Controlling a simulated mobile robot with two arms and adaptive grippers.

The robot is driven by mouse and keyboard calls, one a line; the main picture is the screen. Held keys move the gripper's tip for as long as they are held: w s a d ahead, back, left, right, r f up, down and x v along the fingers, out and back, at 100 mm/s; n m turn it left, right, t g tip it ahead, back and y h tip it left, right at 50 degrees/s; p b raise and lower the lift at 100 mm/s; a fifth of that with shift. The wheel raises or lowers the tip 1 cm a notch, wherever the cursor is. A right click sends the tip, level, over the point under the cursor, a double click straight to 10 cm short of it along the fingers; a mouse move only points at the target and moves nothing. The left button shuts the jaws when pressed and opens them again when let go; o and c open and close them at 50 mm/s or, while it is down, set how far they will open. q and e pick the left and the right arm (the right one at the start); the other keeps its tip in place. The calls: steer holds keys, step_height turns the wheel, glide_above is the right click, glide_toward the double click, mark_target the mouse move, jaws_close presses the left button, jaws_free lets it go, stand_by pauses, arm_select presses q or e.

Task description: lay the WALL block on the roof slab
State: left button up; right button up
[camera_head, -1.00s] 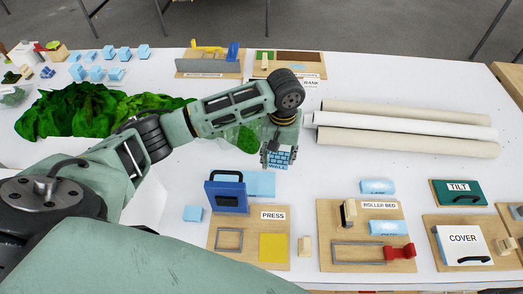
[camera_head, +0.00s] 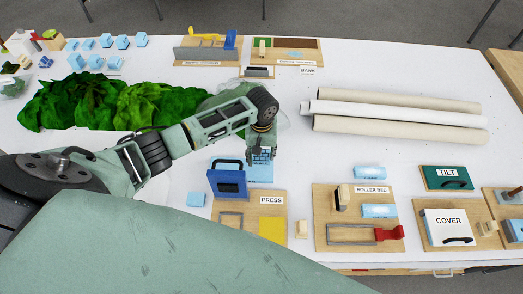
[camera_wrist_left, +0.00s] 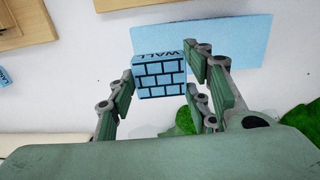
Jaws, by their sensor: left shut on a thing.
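The WALL block (camera_wrist_left: 160,78) is light blue with a dark brick pattern and "WALL" on its edge. My left gripper (camera_head: 262,158) is shut on it; the wrist view shows it between the green fingers (camera_wrist_left: 166,88). In the head view the block (camera_head: 262,153) overlaps the far part of a plain pale blue slab, apparently the roof slab (camera_head: 261,178), behind the press. In the wrist view the slab (camera_wrist_left: 235,38) lies beyond the block, partly covered by it and a finger. The gap between block and slab cannot be told. My right gripper is out of view.
The blue upright press frame (camera_head: 227,182) stands close in front of the slab. Green foliage (camera_head: 110,105) is behind my left arm. Rolled tubes (camera_head: 395,115) lie at the right, with bare white table between.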

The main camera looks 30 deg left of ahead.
arm_select(q)
steer(key=b, duration=0.2)
glide_above(262, 170)
step_height(262, 170, down, 5)
steer(key=shift+a+r, duration=0.1)
steer(key=shift+f, duration=0.55)
steer(key=shift+f+b, duration=0.25)
steer(key=shift+b, duration=0.1)
steer(key=shift+p, duration=0.65)
stand_by(0.9)
steer(key=shift+f, duration=0.5)
stand_by(1.6)
steer(key=shift+f, duration=0.1)
stand_by(0.6)
steer(key=o, duration=0.7)
steer(key=shift+o, duration=0.2)
